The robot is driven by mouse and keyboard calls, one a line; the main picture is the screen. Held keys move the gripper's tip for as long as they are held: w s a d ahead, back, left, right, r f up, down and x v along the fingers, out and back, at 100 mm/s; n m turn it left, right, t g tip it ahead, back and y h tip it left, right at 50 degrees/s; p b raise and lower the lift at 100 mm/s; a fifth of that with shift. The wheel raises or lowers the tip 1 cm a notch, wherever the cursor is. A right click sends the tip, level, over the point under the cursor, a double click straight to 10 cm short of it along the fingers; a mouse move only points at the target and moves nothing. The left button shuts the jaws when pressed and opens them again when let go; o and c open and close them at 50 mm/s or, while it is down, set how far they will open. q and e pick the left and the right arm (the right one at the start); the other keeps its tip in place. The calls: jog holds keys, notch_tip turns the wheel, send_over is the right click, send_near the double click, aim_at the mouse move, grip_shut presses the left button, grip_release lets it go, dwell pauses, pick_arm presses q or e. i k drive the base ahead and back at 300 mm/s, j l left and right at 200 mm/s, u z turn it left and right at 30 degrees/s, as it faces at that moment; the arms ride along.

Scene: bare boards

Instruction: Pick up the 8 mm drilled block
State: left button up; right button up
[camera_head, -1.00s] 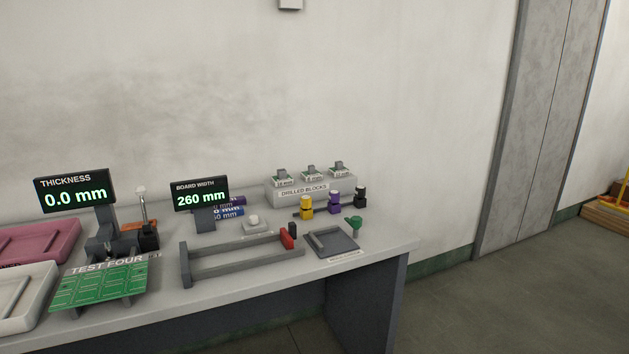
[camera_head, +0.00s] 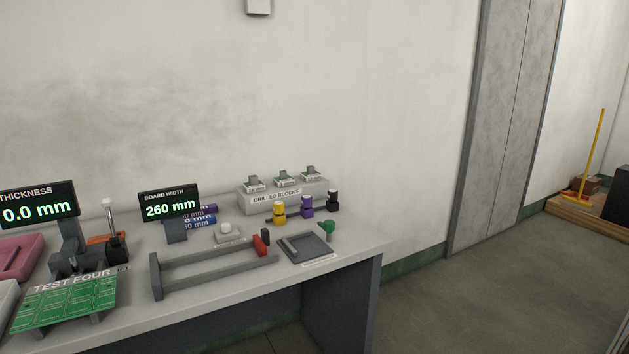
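Three small grey drilled blocks stand in a row on a light grey stand (camera_head: 285,197) labelled "DRILLED BLOCKS", at the back right of the bench. The labels are too small to read surely, so I cannot tell which block is the 8 mm one. Neither of my grippers is in view.
The grey bench (camera_head: 330,262) ends at the right, with open floor beyond. In front of the stand are yellow (camera_head: 279,211), purple (camera_head: 307,207) and black (camera_head: 333,201) pieces, a dark tray (camera_head: 308,247) and a grey board-width fixture (camera_head: 210,270). Displays stand left.

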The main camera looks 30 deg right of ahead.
aim_at(284, 180)
jog(key=l+z, duration=0.1)
jog(key=z, duration=0.4)
jog(key=i+z, duration=0.1)
jog(key=z, duration=0.35)
jog(key=l+z, duration=0.1)
jog(key=z, duration=0.4)
jog(key=i+z, duration=0.15)
jog(key=z, duration=0.3)
jog(key=i+z, duration=0.35)
jog(key=i, duration=0.25)
jog(key=i+z, duration=0.4)
jog(key=i, duration=0.15)
jog(key=i+u, duration=0.25)
jog(key=i, duration=0.35)
jog(key=i+l+u, duration=0.15)
jog(key=i+u, duration=0.15)
jog(key=i, duration=0.3)
jog(key=i+j+u, duration=0.1)
jog(key=i+u, duration=0.4)
jog(key=i+l+u, duration=0.1)
jog(key=i+u, duration=0.75)
jog(key=i+l+u, duration=0.25)
jog(key=i+u, duration=0.2)
jog(key=i, duration=0.15)
jog(key=u, duration=1.5)
